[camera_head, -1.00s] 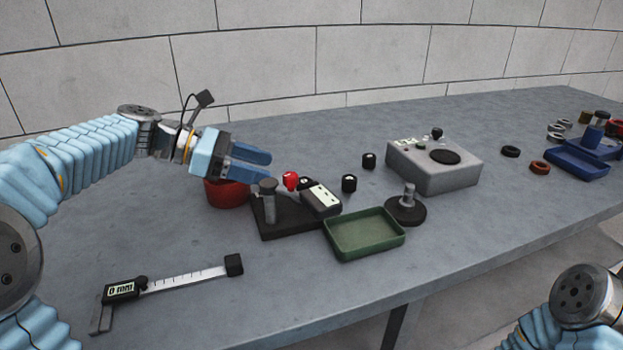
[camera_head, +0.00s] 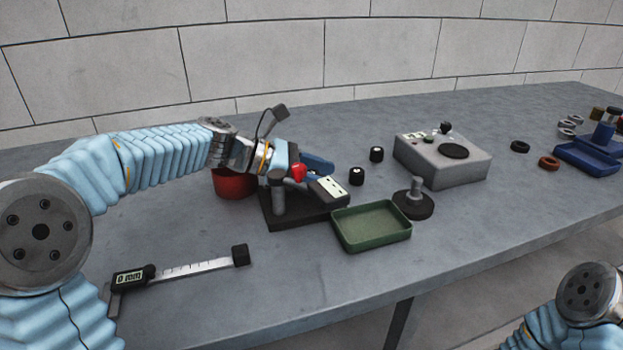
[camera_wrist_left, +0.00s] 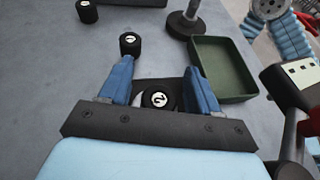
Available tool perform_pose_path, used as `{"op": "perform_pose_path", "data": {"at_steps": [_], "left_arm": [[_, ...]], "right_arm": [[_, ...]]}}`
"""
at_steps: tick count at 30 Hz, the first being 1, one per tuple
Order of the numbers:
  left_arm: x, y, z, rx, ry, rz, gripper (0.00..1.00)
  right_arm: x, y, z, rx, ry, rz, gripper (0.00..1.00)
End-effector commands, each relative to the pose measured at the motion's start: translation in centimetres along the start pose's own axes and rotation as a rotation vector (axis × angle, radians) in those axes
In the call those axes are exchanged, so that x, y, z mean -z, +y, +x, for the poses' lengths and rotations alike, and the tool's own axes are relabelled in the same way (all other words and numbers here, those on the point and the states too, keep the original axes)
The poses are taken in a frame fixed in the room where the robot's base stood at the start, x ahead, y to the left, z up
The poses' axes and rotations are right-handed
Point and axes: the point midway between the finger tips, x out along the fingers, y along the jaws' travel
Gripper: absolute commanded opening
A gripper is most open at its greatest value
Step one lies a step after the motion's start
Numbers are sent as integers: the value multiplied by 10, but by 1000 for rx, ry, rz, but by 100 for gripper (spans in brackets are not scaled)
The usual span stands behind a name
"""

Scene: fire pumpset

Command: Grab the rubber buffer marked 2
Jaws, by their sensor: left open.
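The rubber buffer marked 2 (camera_wrist_left: 158,99) is a short black cylinder with a white label on top. In the left wrist view it stands between the blue fingers of my left gripper (camera_wrist_left: 160,70), close to the palm. The fingers are apart, one on each side of it, and I cannot tell whether either touches it. In the head view my left gripper (camera_head: 322,169) is low over the table behind the red knob (camera_head: 298,172), and the buffer is mostly hidden there. My right gripper is out of view; only part of that arm shows at the lower right.
Two other black buffers stand ahead, a nearer one (camera_head: 356,176) and a farther one (camera_head: 376,154). A dark-based stand (camera_head: 285,217), a green tray (camera_head: 345,240) and a round-based post (camera_head: 420,207) are close by. A grey box (camera_head: 455,173) is further right, a caliper (camera_head: 190,269) front left.

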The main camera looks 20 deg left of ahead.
Motion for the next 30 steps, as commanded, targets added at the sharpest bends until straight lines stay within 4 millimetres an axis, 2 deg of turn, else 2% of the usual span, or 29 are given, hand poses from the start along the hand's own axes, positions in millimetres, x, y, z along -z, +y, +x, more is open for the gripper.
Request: {"op": "perform_pose_path", "data": {"at_steps": [1,11,13,14,23,26,30], "left_arm": [[0,0,0,0,0,0,61],[0,0,0,0,0,0,10],[0,0,0,0,0,0,7],[0,0,0,0,0,0,2],[-6,0,-3,0,-1,2,2],[-15,0,-7,0,-2,2,2],[-38,0,-16,0,-2,4,2]], "right_arm": [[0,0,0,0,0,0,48],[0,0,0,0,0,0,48],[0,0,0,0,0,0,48],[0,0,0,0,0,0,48],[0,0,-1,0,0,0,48],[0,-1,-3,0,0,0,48],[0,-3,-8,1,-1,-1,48]]}}
